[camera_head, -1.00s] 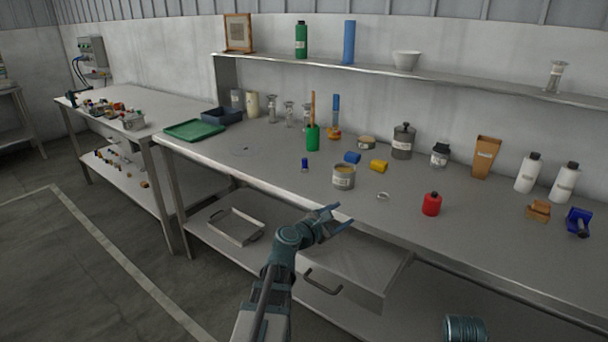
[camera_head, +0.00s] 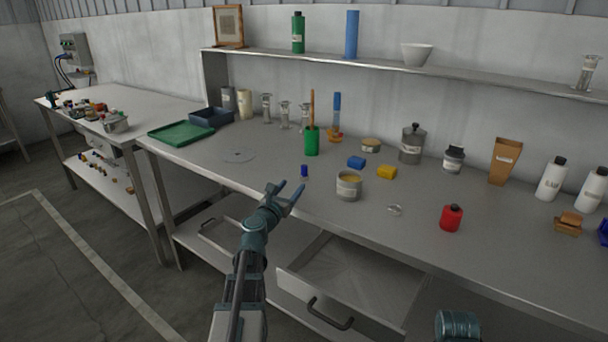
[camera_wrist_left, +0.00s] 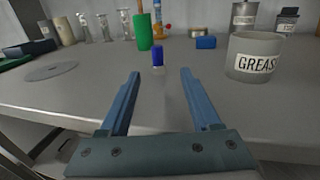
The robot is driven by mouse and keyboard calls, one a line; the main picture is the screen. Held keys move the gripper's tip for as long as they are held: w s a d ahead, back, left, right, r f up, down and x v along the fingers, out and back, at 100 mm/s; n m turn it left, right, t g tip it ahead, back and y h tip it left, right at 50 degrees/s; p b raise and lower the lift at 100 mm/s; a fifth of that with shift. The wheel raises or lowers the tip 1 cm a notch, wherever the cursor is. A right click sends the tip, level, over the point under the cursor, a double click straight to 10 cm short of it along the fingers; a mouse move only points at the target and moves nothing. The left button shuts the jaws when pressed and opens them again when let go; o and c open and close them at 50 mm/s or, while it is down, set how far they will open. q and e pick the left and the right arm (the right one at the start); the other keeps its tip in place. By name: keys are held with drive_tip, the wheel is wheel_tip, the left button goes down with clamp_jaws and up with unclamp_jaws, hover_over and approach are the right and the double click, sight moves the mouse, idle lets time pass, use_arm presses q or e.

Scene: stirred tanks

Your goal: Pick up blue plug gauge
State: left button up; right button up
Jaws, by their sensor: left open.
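The blue plug gauge (camera_head: 304,171) is a small upright piece with a blue upper part and a pale lower end. It stands on the grey bench (camera_head: 215,172), near the front edge. My left gripper (camera_head: 288,190) is open and empty, just short of the gauge at the bench's front edge. In the left wrist view, the gauge (camera_wrist_left: 157,57) stands ahead, between the lines of the two open blue fingers (camera_wrist_left: 160,76), and is not touched. My right gripper is not in view.
An open grease tin (camera_head: 348,187) stands right of the gauge, and a green holder (camera_head: 312,141) stands behind it. Blue (camera_head: 356,162) and yellow (camera_head: 387,172) pieces lie nearby. A flat grey disc (camera_head: 238,156) lies left. An open drawer (camera_head: 345,300) juts out below.

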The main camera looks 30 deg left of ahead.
sight(303, 168)
use_arm(q)
drive_tip(key=w, duration=0.4)
drive_tip(key=w+a, duration=0.1)
drive_tip(key=w, duration=0.1)
drive_tip(key=shift+w+a+r+p, duration=0.1)
drive_tip(key=shift+w+a, duration=0.15)
drive_tip(key=shift+w, duration=0.6)
drive_tip(key=shift+w+a+r+p, duration=0.15)
drive_tip(key=shift+w+a, duration=0.05)
drive_tip(key=shift+w, duration=0.65)
drive_tip(key=shift+w+a+r+p, duration=0.1)
drive_tip(key=shift+w+a, duration=0.15)
drive_tip(key=shift+w, duration=0.6)
clamp_jaws()
